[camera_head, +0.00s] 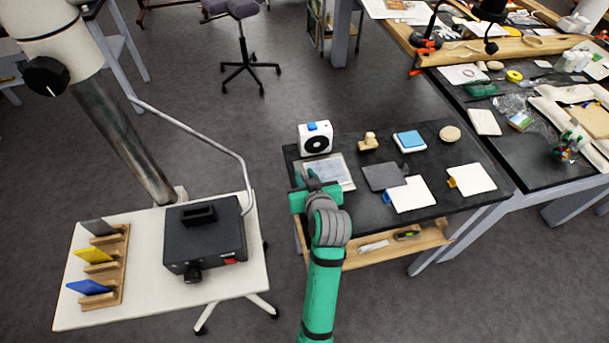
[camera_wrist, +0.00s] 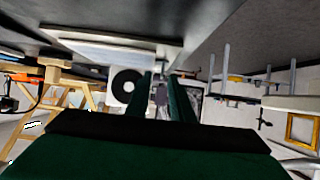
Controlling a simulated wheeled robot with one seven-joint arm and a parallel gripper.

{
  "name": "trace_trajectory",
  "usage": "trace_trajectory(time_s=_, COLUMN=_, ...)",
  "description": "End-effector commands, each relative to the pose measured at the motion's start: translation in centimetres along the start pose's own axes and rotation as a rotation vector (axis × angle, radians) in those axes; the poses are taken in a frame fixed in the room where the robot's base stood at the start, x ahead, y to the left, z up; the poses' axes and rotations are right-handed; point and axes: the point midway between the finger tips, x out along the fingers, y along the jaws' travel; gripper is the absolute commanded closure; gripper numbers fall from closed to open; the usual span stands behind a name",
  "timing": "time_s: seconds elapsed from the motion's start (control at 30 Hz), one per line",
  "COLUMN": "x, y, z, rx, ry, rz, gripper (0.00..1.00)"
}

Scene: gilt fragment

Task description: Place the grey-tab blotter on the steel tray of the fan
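The white fan (camera_head: 315,138) with a round black front stands at the back left of the dark table. It shows upside down in the wrist view (camera_wrist: 125,86). The pale steel tray (camera_head: 347,183) lies in front of it, with a whitish sheet, seemingly the grey-tab blotter (camera_head: 328,168), flat on it. I cannot make out its tab, which my gripper may hide. A pale slab shows above the fingers in the wrist view (camera_wrist: 110,45). My green gripper (camera_head: 309,181) is at the near left edge of the tray. Its fingers (camera_wrist: 160,82) look apart with nothing clear between them.
A dark grey square (camera_head: 380,176), a blue-tab blotter (camera_head: 412,194) and a yellow-tab blotter (camera_head: 474,179) lie to the right. Behind them are a wooden piece (camera_head: 369,142), a blue-topped block (camera_head: 409,140) and a round disc (camera_head: 450,133). A white side table (camera_head: 140,304) stands left.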

Motion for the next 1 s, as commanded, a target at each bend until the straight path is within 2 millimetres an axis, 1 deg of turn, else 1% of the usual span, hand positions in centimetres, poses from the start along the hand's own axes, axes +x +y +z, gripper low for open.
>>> trace_trajectory(time_s=0.3, x=-6.2, y=0.1, z=0.0, rx=0.001, ry=0.002, rz=0.003, gripper=0.79)
trace_trajectory(time_s=0.5, x=-9.4, y=0.1, z=0.0, rx=0.001, ry=0.001, rz=0.002, gripper=0.79)
trace_trajectory(time_s=0.6, x=-10.4, y=0.1, z=0.0, rx=0.001, ry=0.000, rz=0.003, gripper=0.79)
trace_trajectory(time_s=0.7, x=-10.9, y=0.1, z=0.0, rx=0.001, ry=0.001, rz=0.002, gripper=0.79)
trace_trajectory(time_s=1.0, x=-11.1, y=0.0, z=0.0, rx=0.000, ry=0.000, rz=0.000, gripper=0.79)
